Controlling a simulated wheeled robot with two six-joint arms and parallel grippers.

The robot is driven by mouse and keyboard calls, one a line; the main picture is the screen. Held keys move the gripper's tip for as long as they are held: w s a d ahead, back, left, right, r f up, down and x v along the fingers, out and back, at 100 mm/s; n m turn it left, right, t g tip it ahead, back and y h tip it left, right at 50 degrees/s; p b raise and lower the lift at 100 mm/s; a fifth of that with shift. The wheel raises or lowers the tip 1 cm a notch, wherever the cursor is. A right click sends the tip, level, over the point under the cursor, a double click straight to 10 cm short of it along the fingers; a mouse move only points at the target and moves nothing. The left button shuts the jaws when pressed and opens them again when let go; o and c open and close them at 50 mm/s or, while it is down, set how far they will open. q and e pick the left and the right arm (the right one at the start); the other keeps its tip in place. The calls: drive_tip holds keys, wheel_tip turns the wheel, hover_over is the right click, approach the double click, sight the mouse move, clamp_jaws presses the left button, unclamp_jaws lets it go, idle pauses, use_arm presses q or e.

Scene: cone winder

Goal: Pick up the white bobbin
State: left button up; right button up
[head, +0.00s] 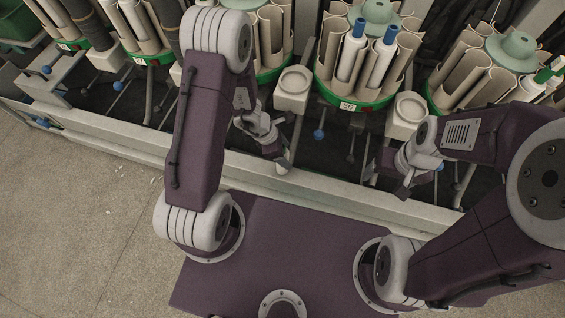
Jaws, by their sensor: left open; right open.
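Two white bobbins with blue tops, one at the left (350,58) and one at the right (380,67), stand upright among beige tubes in the middle round green tray (352,100). I cannot tell which one the task means. My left gripper (278,152) is open, in front of the machine and below left of that tray. A small pale piece shows by its fingertips; I cannot tell what it is. My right gripper (386,182) is open, low in front of the machine and below the tray. Both grippers are apart from the bobbins.
More round trays with beige tubes stand to the left and right, one with a green-topped bobbin (546,76). Square pale blocks with round cups (293,88) sit between trays. Blue-knobbed levers (319,135) and a long pale rail (330,183) run along the front.

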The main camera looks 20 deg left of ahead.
use_arm(q)
drive_tip(key=shift+w+d+f, duration=0.1)
drive_tip(key=shift+d+f, duration=0.05)
drive_tip(key=shift+f, duration=0.35)
drive_tip(key=shift+r, duration=0.1)
drive_tip(key=c, duration=1.2)
drive_tip(key=shift+c, duration=0.2)
